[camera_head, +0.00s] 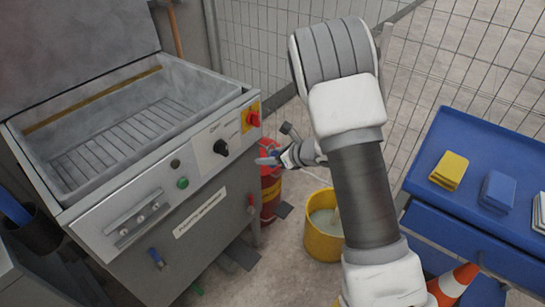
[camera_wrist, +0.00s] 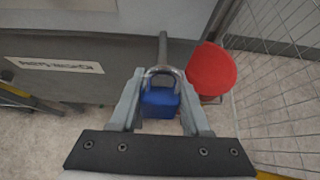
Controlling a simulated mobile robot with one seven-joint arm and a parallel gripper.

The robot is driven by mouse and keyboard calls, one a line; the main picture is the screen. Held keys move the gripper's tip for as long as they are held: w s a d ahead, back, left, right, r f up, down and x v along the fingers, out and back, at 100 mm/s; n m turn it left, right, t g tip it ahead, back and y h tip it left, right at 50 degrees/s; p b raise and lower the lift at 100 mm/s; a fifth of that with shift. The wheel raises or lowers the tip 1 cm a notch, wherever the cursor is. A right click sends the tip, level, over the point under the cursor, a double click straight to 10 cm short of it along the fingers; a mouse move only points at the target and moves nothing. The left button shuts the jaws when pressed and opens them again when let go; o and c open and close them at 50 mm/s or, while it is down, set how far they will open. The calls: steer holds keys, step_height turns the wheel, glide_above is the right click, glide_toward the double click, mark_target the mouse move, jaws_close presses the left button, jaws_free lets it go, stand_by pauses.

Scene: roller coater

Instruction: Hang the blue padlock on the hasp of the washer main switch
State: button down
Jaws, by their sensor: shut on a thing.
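The blue padlock (camera_wrist: 160,102) is between the two grey fingers of my gripper (camera_wrist: 159,80) in the wrist view, which are shut on it. Its metal shackle (camera_wrist: 163,72) points away from the wrist, up in the picture. In the head view my gripper (camera_head: 270,157) is just right of and below the washer's control panel, and the padlock is hard to make out there. The washer main switch (camera_head: 250,116), red on yellow, is at the panel's right end, above and left of my gripper. The padlock is apart from it. The hasp cannot be made out.
The washer (camera_head: 190,215) has an open basin and a black knob (camera_head: 221,147) beside the switch. A red cylinder (camera_head: 270,190) and a yellow bucket (camera_head: 323,238) stand on the floor. A blue cart (camera_head: 470,215) is at right, with mesh fencing behind.

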steer(key=shift+w+a+f+b, duration=0.25)
steer(key=shift+w+a+b, duration=0.1)
steer(key=shift+w+a, duration=0.3)
steer(key=shift+w+a+f+b, duration=0.25)
steer(key=shift+w+a+b, duration=0.15)
steer(key=shift+a, duration=0.35)
steer(key=shift+c, duration=1.4)
jaws_free()
steer(key=p+v, duration=0.3)
steer(key=v, duration=1.4)
steer(key=shift+d+p, duration=0.2)
steer(key=shift+p, duration=0.2)
